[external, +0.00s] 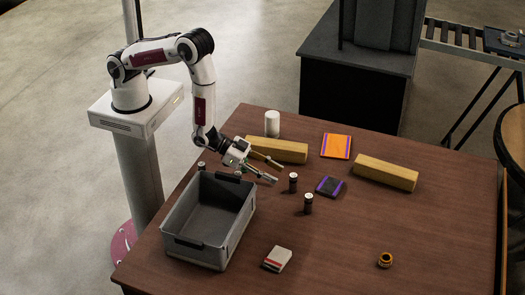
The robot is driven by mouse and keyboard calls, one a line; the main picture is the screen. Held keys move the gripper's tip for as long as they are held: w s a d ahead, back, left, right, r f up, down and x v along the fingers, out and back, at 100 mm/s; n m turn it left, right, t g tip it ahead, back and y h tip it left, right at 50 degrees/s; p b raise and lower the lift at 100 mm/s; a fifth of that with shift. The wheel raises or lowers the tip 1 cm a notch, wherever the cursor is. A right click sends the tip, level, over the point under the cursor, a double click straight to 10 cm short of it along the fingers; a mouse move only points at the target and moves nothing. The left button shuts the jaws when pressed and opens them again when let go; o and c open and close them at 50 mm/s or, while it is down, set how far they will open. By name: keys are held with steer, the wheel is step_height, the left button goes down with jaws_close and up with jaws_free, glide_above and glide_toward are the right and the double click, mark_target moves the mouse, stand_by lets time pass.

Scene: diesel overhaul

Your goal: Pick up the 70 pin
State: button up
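Two short dark pins with light bands stand upright on the brown table: one pin (293,182) just right of my gripper, and a second pin (308,203) nearer the front. Another small dark cylinder (201,166) shows behind the grey bin's back left corner, partly hidden. No number can be read on any of them, so I cannot tell which is the 70 pin. My gripper (279,173) is open, with its two fingers apart and nothing visible between them. It points right, above the table and close to the first pin, apparently not touching it.
An empty-looking grey bin (241,221) stands at the left. Wooden blocks (276,151) (386,173), a white cylinder (272,124), an orange packet (336,146) and a dark purple-edged packet (329,187) lie around. A white-red box (277,259) and brass ring (385,260) are in front.

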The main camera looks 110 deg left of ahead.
mark_target(294, 180)
steer(key=shift+w, duration=0.1)
stand_by(0.3)
steer(key=shift+x, duration=1.2)
steer(key=shift+a, duration=0.1)
steer(key=shift+a+r+x, duration=0.1)
steer(key=shift+a+x, duration=0.05)
steer(key=shift+x, duration=0.7)
steer(key=shift+a+r+x, duration=0.15)
steer(key=shift+a+x, duration=0.05)
steer(key=shift+x, duration=1.6)
jaws_close()
